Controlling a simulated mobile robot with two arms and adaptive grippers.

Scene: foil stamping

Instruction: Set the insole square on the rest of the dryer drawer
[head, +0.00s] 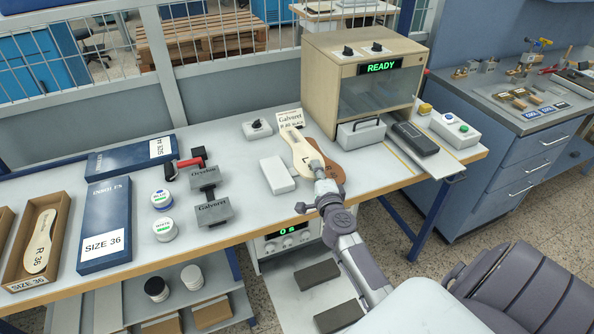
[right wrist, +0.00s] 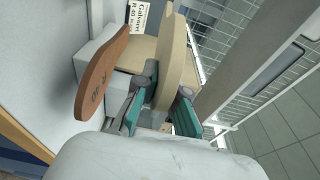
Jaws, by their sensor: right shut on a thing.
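A cream insole (head: 298,145) with a dark mark near its heel is held by my right gripper (head: 318,170), above the bench by the dryer. In the right wrist view it stands edge-on (right wrist: 172,62) between the teal-padded fingers (right wrist: 160,103). The dryer (head: 322,85) is a beige box with a clear front window and a green READY display. The grey dryer drawer (head: 350,139) with a dark handle is at its lower front, right of the insole. My left gripper is out of view.
A brown sole (head: 344,160) lies beside the insole, also in the right wrist view (right wrist: 100,72). A Galveret card (head: 290,119) stands behind, a white block (head: 277,175) left. Stamps (head: 213,212) and jars (head: 163,229) stand farther left.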

